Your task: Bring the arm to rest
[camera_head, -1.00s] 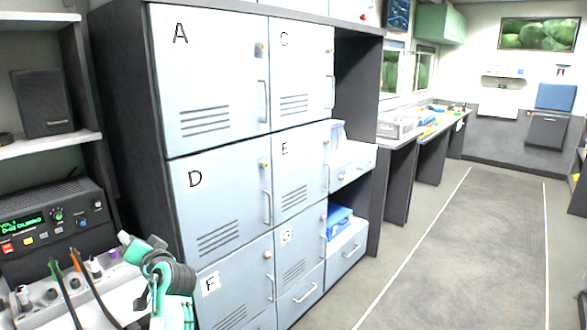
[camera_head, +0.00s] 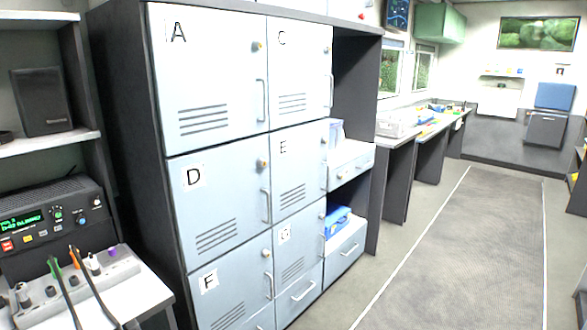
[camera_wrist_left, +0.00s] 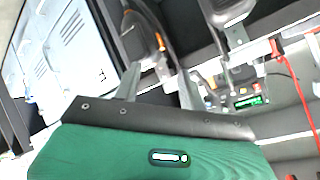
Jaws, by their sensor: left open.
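My left gripper (camera_wrist_left: 158,86) shows in the left wrist view, its two grey fingers spread apart with nothing between them. A green housing with a dark edge fills the bottom of that view. Beyond the fingers are blurred shelving, cables and equipment, seen tilted. In the head view my left arm is out of the picture. My right gripper is in neither view.
Lettered lockers (camera_head: 215,150) stand in the middle, doors shut. At lower left, a radio unit (camera_head: 45,225) and a console with cables (camera_head: 75,285) sit on a bench. An open aisle with a grey mat (camera_head: 460,250) runs along the right.

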